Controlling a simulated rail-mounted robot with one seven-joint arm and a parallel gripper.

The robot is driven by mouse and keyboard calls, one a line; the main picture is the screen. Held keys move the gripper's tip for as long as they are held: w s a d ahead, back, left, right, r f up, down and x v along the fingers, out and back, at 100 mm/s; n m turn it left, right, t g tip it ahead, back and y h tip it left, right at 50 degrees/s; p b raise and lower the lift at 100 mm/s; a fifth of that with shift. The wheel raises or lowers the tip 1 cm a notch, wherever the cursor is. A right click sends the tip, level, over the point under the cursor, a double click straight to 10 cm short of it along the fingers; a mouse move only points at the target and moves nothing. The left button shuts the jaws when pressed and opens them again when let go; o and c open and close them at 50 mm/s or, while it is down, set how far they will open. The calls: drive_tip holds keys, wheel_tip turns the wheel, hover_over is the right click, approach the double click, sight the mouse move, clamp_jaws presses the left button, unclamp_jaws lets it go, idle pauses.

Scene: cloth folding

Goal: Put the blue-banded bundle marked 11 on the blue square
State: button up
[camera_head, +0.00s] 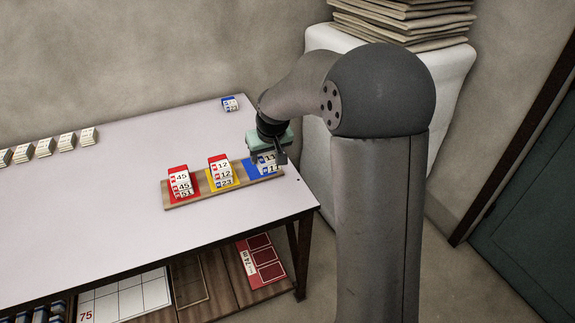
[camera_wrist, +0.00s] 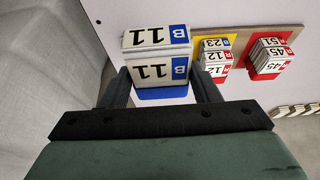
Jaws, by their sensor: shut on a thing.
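The blue-banded bundle marked 11 (camera_wrist: 157,50) is between the two fingers of my gripper (camera_wrist: 162,78) in the wrist view. Two of its faces show 11 beside a blue strip.
The wooden board (camera_head: 205,199) also has a red square with bundles marked 45 and 51 (camera_head: 181,184), and a yellow square with bundles marked 12 and 23 (camera_head: 221,172). Another blue-marked bundle (camera_head: 230,104) lies at the table's back right. Several bundles (camera_head: 44,148) line the left.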

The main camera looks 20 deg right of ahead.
drive_tip(key=w+f, duration=0.3)
drive_tip(key=w, duration=0.1)
drive_tip(key=w+f+p, duration=0.1)
drive_tip(key=w+f, duration=0.2)
drive_tip(key=w, duration=0.2)
drive_tip(key=w+f+p, duration=0.1)
drive_tip(key=w+f, duration=0.2)
drive_tip(key=w, duration=0.1)
drive_tip(key=shift+w+f, duration=0.35)
drive_tip(key=shift+f, duration=0.1)
drive_tip(key=shift+w+f, duration=0.1)
drive_tip(key=shift+f, duration=1.5)
drive_tip(key=shift+f, duration=0.2)
drive_tip(key=o, duration=1)
drive_tip(key=shift+r, duration=0.1)
